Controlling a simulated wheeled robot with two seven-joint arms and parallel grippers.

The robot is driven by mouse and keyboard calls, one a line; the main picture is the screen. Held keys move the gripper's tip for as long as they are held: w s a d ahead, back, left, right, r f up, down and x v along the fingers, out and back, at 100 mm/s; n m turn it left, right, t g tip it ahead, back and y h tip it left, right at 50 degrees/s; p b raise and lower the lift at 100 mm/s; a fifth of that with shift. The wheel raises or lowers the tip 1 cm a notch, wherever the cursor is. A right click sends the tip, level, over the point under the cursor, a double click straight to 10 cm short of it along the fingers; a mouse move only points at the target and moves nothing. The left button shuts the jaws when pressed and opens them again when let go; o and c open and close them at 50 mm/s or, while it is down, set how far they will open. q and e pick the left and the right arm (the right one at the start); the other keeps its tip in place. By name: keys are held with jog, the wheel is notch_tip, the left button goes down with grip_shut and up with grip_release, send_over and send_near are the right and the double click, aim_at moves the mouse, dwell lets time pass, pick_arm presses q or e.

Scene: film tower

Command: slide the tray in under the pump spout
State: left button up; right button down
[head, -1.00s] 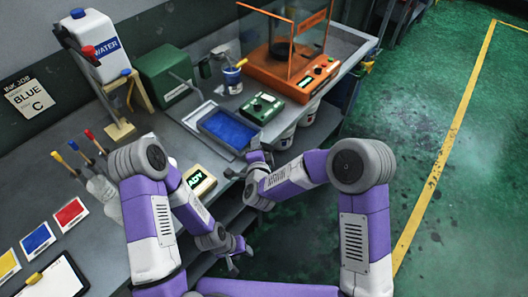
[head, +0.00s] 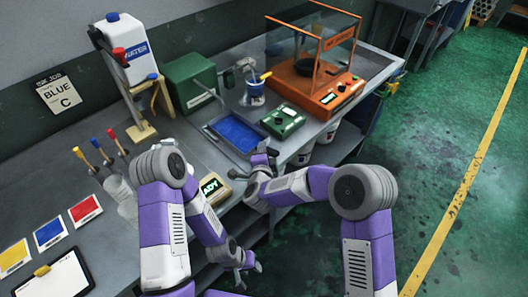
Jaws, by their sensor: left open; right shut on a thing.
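The tray (head: 237,133) is a shallow grey pan with a blue inside, lying on the bench in front of the green pump box (head: 193,83). A thin grey spout (head: 208,91) reaches from the box toward the tray's back left edge. I cannot tell how far it overhangs the tray. My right gripper (head: 262,153) is at the tray's near right corner and shut on its edge; its fingertips are partly hidden. My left gripper (head: 247,267) is open and empty, low in front of the bench and away from the tray.
A green control box (head: 283,121) stands close to the tray's right. An orange-framed scale (head: 320,85) stands further right. A water jug (head: 127,50) stands at the back left.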

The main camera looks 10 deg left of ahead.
jog(key=c, duration=0.9)
grip_release()
jog(key=v, duration=0.7)
jog(key=shift+s+p, duration=0.4)
